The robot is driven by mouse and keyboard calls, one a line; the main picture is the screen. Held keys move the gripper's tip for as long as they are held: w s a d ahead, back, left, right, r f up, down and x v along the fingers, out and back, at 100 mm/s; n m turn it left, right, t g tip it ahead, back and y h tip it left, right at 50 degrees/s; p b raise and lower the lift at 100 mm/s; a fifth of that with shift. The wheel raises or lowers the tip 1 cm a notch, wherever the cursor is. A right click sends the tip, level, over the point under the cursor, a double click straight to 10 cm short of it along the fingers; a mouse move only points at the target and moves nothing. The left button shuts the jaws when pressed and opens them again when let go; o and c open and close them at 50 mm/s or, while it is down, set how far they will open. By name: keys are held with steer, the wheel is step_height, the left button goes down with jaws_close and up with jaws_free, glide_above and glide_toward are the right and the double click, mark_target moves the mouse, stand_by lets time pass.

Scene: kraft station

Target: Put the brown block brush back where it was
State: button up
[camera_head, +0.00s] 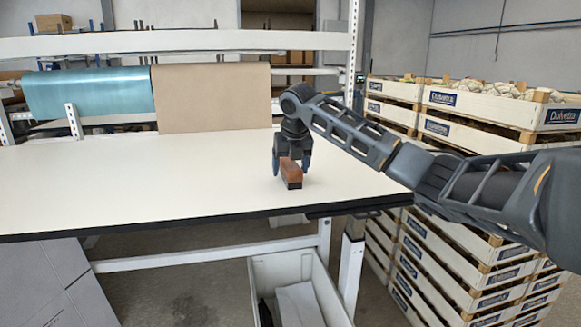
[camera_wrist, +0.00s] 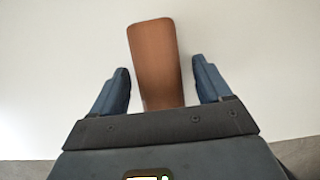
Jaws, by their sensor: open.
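The brown block brush (camera_head: 291,172) stands on the white table top (camera_head: 130,190), near its front edge and towards the right end. Its brown wooden top faces up and a dark layer shows beneath it. In the wrist view the brush (camera_wrist: 155,60) lies lengthwise between the two fingers of my gripper (camera_wrist: 164,85), with a gap on each side. My gripper (camera_head: 291,160) is open, pointing down over the brush. The near end of the brush is hidden by the gripper body in the wrist view.
A brown paper roll (camera_head: 210,98) and a teal roll (camera_head: 88,94) hang behind the table. Stacked white crates (camera_head: 455,130) stand close on the right. An open bin (camera_head: 290,268) sits below the front edge. The table's left side is clear.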

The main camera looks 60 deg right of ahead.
steer(key=v, duration=1.2)
steer(key=shift+s, duration=0.15)
stand_by(0.4)
